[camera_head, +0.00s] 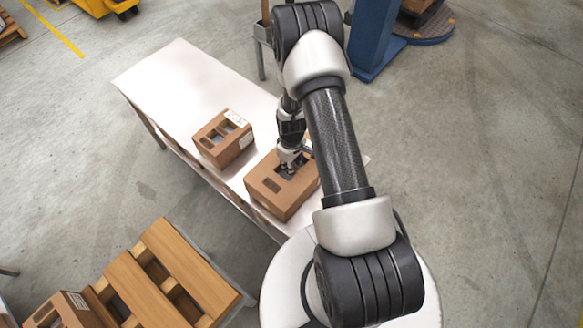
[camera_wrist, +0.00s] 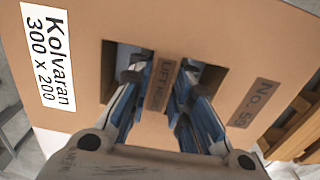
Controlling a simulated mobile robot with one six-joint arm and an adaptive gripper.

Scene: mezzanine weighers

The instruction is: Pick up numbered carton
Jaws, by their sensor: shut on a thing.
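The numbered carton (camera_head: 271,189) is a brown box at the near end of the white table in the head view. In the wrist view the carton (camera_wrist: 190,30) fills most of the picture, with a white label reading "Kolvaran 300 x 200" and a brown strip reading "No." and a number. My gripper (camera_head: 288,170) is at the carton's top. In the wrist view my gripper's blue-edged fingers (camera_wrist: 163,95) reach into two openings and are shut on the strip of cardboard between them, marked "LIFT". The fingertips are hidden inside. I cannot tell whether the carton is touching the table.
Another brown carton (camera_head: 223,138) with openings and white labels stands farther along the white table (camera_head: 180,78). A wooden pallet (camera_head: 170,270) and a further carton (camera_head: 62,312) are at the lower left. A blue column (camera_head: 376,40) stands at the back. Floor at right is clear.

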